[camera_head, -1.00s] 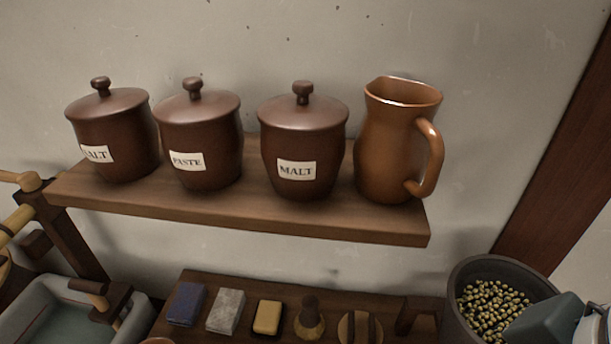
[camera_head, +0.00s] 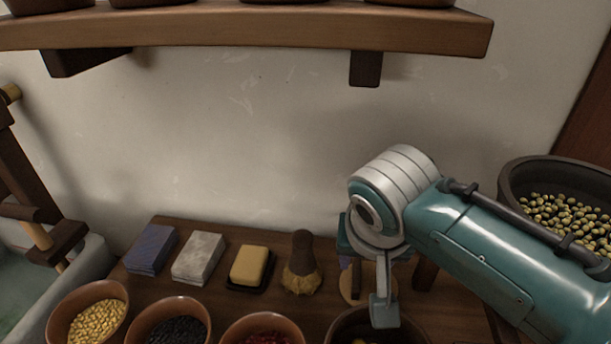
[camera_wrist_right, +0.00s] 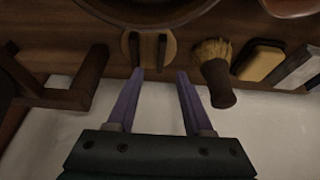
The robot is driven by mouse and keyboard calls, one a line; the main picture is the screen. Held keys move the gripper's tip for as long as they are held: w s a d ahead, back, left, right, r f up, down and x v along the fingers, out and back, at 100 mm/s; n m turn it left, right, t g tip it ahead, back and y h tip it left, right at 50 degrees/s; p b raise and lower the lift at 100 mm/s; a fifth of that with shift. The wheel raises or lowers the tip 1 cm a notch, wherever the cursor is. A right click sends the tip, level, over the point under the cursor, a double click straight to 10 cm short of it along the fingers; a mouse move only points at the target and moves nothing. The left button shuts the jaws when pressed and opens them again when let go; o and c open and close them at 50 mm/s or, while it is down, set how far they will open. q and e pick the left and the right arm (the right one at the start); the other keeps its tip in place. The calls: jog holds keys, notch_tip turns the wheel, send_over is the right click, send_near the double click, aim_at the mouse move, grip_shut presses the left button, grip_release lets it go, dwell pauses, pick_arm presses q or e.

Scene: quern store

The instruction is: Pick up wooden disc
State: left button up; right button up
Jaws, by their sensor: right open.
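The wooden disc (camera_head: 347,284) is a pale round piece with two dark upright bars, on the dark wooden bench against the wall. My right arm partly hides it in the head view. In the right wrist view the disc (camera_wrist_right: 149,46) shows whole or nearly so, just beyond the fingertips. My right gripper (camera_wrist_right: 160,71) is open, its two purple fingers apart with nothing between them. In the head view my right gripper (camera_head: 383,312) points down over the bench by the disc. My left gripper is not in view.
A brush (camera_head: 301,265) stands close left of the disc, then a yellow block (camera_head: 250,265), a grey block (camera_head: 199,258) and a blue block (camera_head: 151,249). Several bowls line the front. A dark pot (camera_head: 515,190) of green-yellow balls is at right. A shelf (camera_head: 250,33) hangs above.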

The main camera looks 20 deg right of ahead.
aim_at(357, 274)
jog(key=shift+b+x, duration=0.3)
jog(key=shift+x, duration=0.7)
jog(key=b+x, duration=0.3)
jog(key=x, duration=0.2)
jog(key=shift+f, duration=0.1)
grip_shut()
